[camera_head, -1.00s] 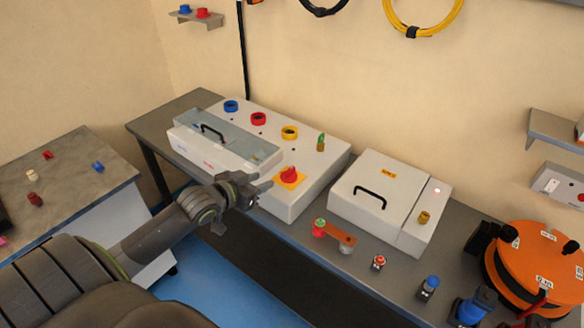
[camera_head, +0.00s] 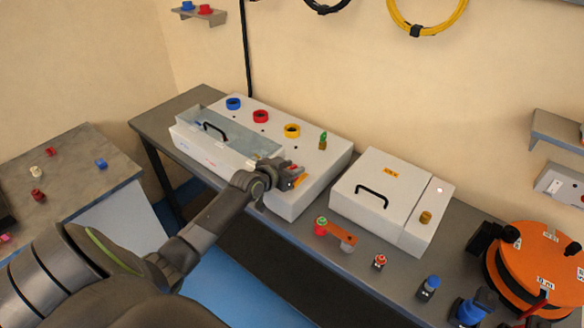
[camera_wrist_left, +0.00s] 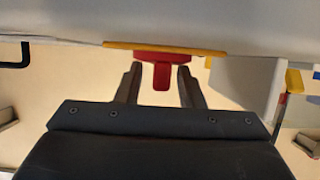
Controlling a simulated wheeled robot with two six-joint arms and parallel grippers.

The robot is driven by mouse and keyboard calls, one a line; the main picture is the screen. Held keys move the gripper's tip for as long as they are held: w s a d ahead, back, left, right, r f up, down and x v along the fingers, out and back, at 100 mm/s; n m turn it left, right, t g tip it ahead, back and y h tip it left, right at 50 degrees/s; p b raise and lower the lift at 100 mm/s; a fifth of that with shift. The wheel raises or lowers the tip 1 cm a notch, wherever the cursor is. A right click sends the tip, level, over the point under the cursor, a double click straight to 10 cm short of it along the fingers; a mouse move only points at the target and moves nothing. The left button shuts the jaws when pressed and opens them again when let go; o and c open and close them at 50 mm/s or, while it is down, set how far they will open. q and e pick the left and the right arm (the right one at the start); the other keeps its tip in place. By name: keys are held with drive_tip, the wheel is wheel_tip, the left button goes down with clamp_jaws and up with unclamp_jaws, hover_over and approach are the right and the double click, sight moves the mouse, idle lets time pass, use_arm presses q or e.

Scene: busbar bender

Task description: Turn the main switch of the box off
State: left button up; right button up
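The grey box (camera_head: 318,187) stands on the bench, with blue, red and yellow rings and a green-tipped part on its top. Its main switch is a red knob on a yellow plate; in the head view my left gripper (camera_head: 283,175) covers most of it. In the left wrist view the red knob (camera_wrist_left: 161,76) sits below the yellow plate (camera_wrist_left: 165,49), between the two fingers of the left gripper (camera_wrist_left: 158,82). The fingers are apart, with a gap on each side of the knob's handle. My right gripper is not in view.
A second white box (camera_head: 375,203) with a black handle stands to the right. A copper-coloured bar (camera_head: 340,233) and small red and blue parts lie along the bench front. An orange reel (camera_head: 535,265) is at the far right. A side table (camera_head: 75,180) stands at left.

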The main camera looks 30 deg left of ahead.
use_arm(q)
drive_tip(key=shift+w, duration=0.1)
drive_tip(key=shift+c, duration=0.4)
clamp_jaws()
